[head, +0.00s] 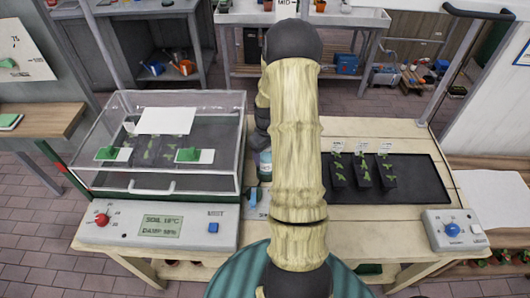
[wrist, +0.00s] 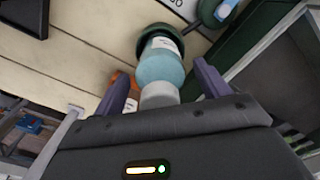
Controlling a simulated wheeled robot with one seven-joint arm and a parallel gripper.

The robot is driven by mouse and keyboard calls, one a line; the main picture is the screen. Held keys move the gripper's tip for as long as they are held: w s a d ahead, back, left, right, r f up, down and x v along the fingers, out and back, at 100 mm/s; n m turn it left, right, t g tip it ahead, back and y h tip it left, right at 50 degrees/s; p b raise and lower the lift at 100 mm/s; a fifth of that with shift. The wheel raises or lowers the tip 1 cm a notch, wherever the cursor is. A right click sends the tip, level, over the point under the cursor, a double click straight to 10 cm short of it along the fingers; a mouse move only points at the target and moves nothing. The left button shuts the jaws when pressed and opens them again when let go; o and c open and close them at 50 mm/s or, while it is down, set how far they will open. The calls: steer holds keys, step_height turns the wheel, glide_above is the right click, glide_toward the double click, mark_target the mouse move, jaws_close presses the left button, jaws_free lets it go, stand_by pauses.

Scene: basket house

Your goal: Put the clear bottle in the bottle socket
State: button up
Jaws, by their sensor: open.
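The clear bottle (wrist: 160,70), with pale blue contents, a white label and a grey cap, is between the two purple fingers of my gripper (wrist: 163,85) in the wrist view. The fingers are spread, with the cap end nearest my palm. A dark green round holder (wrist: 152,33), which looks like the bottle socket, surrounds the bottle's far end; how deep the bottle sits in it I cannot tell. In the head view, a sliver of the bottle (head: 265,163) shows left of my arm. My arm hides most of my gripper there.
A clear-lidded propagator (head: 90,180) stands close left of the bottle on the wooden bench (head: 400,128). A black mat (head: 420,183) with several seedling pots lies to the right, with a control box (head: 455,230) in front. Bare bench shows behind the mat.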

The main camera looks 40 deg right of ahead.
step_height(320, 180, up, 12)
steer(key=shift+r+b, duration=0.2)
steer(key=shift+b, duration=0.7)
steer(key=shift+a, duration=0.4)
steer(key=shift+t, duration=0.6)
steer(key=s+a, duration=0.1)
steer(key=a, duration=0.3)
steer(key=s+a+r, duration=0.1)
steer(key=a, duration=0.3)
steer(key=s+a+r, duration=0.1)
steer(key=a, duration=0.3)
steer(key=shift+a+r, duration=0.1)
steer(key=s+a+m+t, duration=0.1)
steer(key=s+a, duration=0.8)
steer(key=a, duration=0.1)
steer(key=shift+s+a+r+m, duration=0.15)
steer(key=shift+r+m, duration=0.05)
steer(key=shift+m, duration=0.1)
